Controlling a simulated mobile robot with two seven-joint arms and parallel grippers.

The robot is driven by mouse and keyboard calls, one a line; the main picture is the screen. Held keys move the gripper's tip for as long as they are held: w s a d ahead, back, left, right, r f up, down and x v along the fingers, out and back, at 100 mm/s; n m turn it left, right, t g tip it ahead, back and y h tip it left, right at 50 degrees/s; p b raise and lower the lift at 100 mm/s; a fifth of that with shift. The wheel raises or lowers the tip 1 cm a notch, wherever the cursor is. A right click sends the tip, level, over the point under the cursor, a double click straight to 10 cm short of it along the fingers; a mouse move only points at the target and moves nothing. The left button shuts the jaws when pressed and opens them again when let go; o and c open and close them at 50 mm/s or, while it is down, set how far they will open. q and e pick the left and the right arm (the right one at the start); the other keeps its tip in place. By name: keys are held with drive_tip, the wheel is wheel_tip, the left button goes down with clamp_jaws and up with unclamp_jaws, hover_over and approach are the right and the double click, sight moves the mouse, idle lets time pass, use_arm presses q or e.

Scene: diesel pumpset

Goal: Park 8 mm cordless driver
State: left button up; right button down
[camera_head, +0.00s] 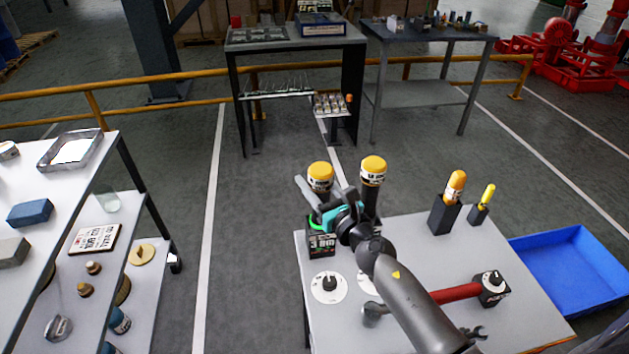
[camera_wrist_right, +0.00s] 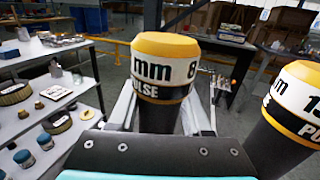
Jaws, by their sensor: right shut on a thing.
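The 8 mm cordless driver (camera_head: 320,172) has a yellow cap, a white band and a dark body. My right gripper (camera_head: 318,193) is shut on it, and it stands about upright. The right wrist view shows its band reading "mm 8" and "PULSE" (camera_wrist_right: 165,72) between the two fingers (camera_wrist_right: 165,105). Below it is a black block (camera_head: 321,246) with white lettering and a green ring. The driver's lower end is hidden, so I cannot tell whether it sits in the block. A second yellow-capped driver (camera_head: 373,168) stands just right, also in the right wrist view (camera_wrist_right: 290,105). My left gripper is not in view.
The white table (camera_head: 420,250) holds round white dials (camera_head: 329,288), a red-handled tool (camera_head: 455,293) and two yellow-topped tools in black holders (camera_head: 445,215). A blue bin (camera_head: 570,270) lies right. A loaded shelf (camera_head: 85,190) stands left, with clear floor between.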

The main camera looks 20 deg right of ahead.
drive_tip(key=shift+c, duration=1.6)
unclamp_jaws()
drive_tip(key=shift+o, duration=0.3)
drive_tip(key=shift+f, duration=0.2)
drive_tip(key=s+d+b, duration=0.1)
drive_tip(key=s+b, duration=0.3)
drive_tip(key=s, duration=1.1)
drive_tip(key=shift+s, duration=0.15)
drive_tip(key=shift+d, duration=0.1)
